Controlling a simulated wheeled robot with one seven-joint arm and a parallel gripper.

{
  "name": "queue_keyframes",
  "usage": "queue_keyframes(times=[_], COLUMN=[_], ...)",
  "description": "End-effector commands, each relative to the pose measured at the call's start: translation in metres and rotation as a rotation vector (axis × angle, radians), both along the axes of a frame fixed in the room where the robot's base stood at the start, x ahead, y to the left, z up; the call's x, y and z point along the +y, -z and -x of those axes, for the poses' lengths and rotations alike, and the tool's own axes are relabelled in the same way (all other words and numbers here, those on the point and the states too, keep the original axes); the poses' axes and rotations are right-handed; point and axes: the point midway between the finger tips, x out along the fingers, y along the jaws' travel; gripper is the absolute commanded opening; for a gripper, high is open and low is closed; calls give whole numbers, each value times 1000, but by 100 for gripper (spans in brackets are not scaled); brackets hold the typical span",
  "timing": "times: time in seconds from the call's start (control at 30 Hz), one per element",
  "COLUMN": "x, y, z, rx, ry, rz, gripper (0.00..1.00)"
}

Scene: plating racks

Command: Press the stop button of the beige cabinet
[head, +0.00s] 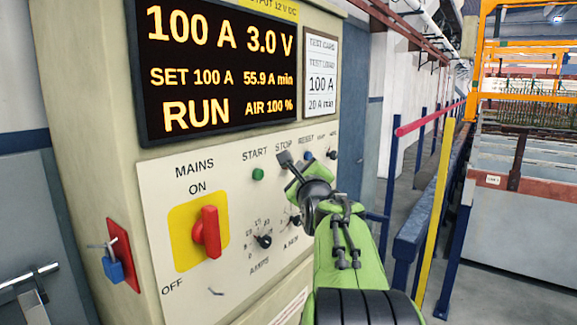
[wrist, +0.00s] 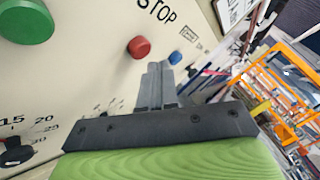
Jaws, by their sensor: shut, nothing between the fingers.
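The beige cabinet (head: 88,90) stands close in front, with a lit display (head: 215,65) reading RUN, 100 A and 3.0 V. In the wrist view the red stop button (wrist: 139,47) sits under the label STOP, with the green start button (wrist: 26,20) left of it and the blue reset button (wrist: 175,58) right of it. In the head view my gripper (head: 285,160) covers the stop button below its label. My gripper is shut and empty; in the wrist view its fingertips (wrist: 158,68) show just below and right of the red button. I cannot tell whether they touch the panel.
The red mains switch (head: 208,232) on its yellow plate is at the panel's left. The green start button (head: 258,174) and a black amps knob (head: 264,241) are nearer my gripper. A yellow post (head: 433,215) and blue railings stand to the right.

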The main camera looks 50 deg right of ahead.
Motion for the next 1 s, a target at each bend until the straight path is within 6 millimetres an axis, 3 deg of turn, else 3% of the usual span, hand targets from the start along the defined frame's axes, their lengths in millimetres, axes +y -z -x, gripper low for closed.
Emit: queue_keyframes(times=[1.0], x=[1], y=[0], z=[-9], rx=[0], ry=[0], rz=[0], gripper=[0])
